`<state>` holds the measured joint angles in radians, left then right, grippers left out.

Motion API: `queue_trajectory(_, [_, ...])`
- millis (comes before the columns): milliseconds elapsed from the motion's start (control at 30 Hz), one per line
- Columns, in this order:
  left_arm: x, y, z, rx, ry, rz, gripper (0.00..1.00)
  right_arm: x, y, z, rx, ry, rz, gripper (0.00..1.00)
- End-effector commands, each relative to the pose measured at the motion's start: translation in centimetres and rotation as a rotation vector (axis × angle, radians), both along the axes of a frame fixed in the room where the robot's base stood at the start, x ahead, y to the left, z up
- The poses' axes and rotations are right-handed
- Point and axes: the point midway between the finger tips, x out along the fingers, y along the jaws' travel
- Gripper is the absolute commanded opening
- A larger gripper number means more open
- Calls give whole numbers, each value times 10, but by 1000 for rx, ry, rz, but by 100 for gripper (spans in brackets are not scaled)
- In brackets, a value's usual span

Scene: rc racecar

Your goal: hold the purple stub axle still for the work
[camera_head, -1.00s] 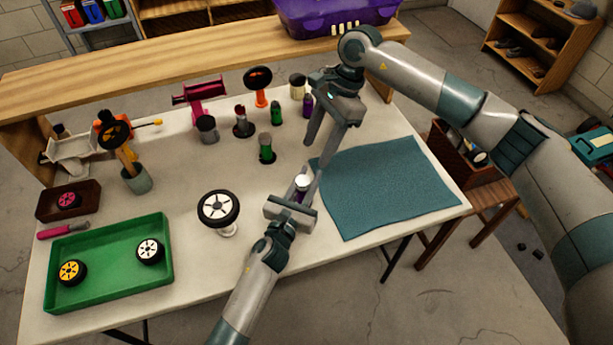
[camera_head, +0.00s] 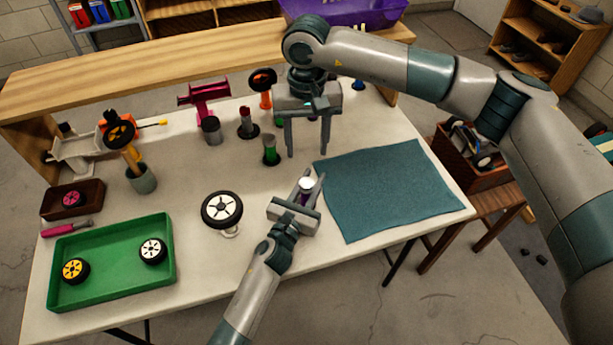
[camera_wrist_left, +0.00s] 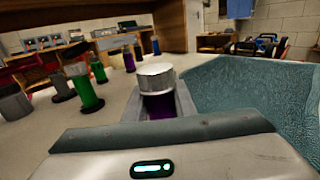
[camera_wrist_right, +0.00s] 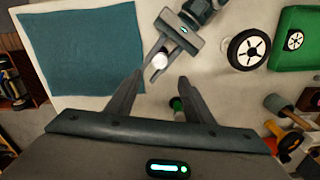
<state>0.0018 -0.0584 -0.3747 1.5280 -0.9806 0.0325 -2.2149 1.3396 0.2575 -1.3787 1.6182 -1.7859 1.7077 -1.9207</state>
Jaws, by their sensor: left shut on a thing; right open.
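The purple stub axle (camera_wrist_left: 170,106) stands upright between the fingers of my left gripper, with a silver-white cap on top. In the head view my left gripper (camera_head: 307,186) is shut on it, just left of the blue-green mat. The right wrist view shows the white cap (camera_wrist_right: 160,61) between the left fingers. My right gripper (camera_head: 307,152) is open and empty, fingers pointing down, behind and apart from the stub axle. Its spread fingers also show in the right wrist view (camera_wrist_right: 157,92).
The blue-green mat (camera_head: 390,190) lies bare on the right. A wheel (camera_head: 222,210) on a stand is left of my left gripper. A green tray (camera_head: 110,285) holds two wheels. A green stub (camera_head: 270,150) and other coloured parts stand behind, close to my right gripper.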

Motion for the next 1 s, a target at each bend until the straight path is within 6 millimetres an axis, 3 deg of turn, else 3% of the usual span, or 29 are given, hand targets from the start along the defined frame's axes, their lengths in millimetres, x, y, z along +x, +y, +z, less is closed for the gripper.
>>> queue_trajectory(567, [0,0,0,0,0,0,0,0,0,-5,-4,-2,18,48])
queue_trajectory(767, [0,0,0,0,0,0,0,-1,0,-25,-4,-1,17,48])
queue_trajectory(1000, [0,0,0,0,0,0,0,-1,0,-63,-4,1,17,48])
